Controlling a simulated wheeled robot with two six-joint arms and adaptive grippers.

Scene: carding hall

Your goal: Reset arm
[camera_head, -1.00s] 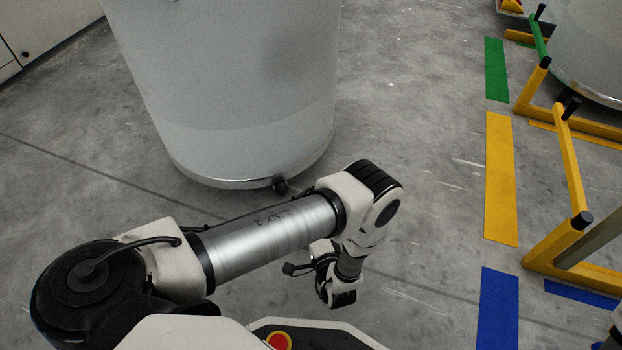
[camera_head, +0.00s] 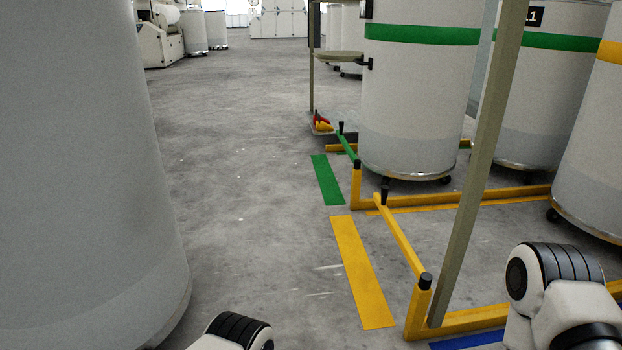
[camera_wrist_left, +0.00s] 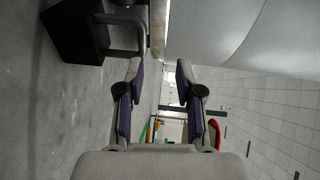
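My left gripper (camera_wrist_left: 160,72) shows in the left wrist view with its two fingers apart and nothing between them. It is out of sight in the head view, where only a white and black joint of my left arm (camera_head: 236,331) shows at the bottom edge. A joint of my right arm (camera_head: 556,282) shows at the lower right. My right gripper is not in any current view.
A large grey can (camera_head: 85,170) stands close on the left. On the right, a yellow floor frame (camera_head: 400,236) with a slanted post (camera_head: 480,165) borders a green-banded can (camera_head: 415,100). Green (camera_head: 327,180) and yellow (camera_head: 361,270) floor strips lie beside it. Open floor runs between.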

